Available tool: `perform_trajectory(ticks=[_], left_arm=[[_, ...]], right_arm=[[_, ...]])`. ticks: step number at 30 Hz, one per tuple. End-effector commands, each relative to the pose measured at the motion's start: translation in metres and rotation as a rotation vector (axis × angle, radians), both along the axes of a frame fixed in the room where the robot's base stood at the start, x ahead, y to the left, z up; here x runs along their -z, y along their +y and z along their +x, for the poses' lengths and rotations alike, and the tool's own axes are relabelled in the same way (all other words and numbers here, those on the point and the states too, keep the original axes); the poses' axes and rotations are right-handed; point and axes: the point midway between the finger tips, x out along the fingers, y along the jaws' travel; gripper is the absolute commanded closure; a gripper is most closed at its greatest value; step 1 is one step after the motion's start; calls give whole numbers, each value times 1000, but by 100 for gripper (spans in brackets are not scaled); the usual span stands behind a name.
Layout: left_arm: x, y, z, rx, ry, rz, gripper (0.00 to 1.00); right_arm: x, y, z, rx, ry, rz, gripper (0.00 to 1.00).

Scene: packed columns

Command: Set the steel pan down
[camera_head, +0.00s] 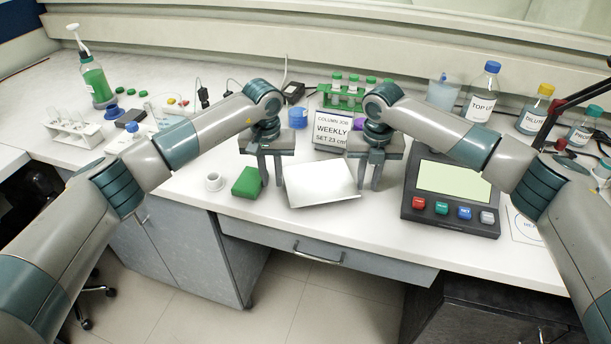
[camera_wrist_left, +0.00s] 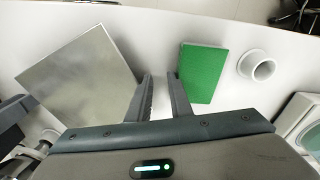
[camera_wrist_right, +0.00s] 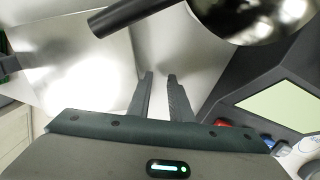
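The steel pan (camera_head: 322,184) is a square, shiny silver plate. It appears to lie flat on the white bench between my two grippers, in front of the sign. My left gripper (camera_head: 271,178) points down beside the pan's left edge, between the pan and a green block. In the left wrist view the pan (camera_wrist_left: 80,75) lies left of the fingers, and the gap between them is empty. My right gripper (camera_head: 369,182) points down beside the pan's right edge. In the right wrist view the pan (camera_wrist_right: 85,70) shows glare left of the fingers, which are apart and empty.
A green block (camera_head: 247,182) and a white cup (camera_head: 214,182) stand left. A black device with a screen and coloured buttons (camera_head: 452,195) stands right. A sign (camera_head: 331,130) and a green tube rack (camera_head: 355,95) are behind. A narrow bare bench strip lies in front.

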Motion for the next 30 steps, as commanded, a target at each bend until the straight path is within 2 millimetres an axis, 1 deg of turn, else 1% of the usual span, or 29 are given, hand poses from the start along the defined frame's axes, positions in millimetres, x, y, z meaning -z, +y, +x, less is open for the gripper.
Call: perform_trajectory(ticks=[6,11,14,24,27,30], left_arm=[[-3,0,0,0,-1,0,81],[-16,0,0,0,-3,1,81],[-28,0,-1,0,-3,0,81],[-87,0,-5,1,-3,0,81],[-101,0,-6,0,-2,1,81],[-111,0,-7,0,-1,0,81]], right_arm=[[0,0,0,0,0,0,81],[0,0,0,0,0,0,81],[0,0,0,0,0,0,81],[0,0,0,0,0,0,81],[0,0,0,0,0,0,81],[0,0,0,0,0,0,81]])
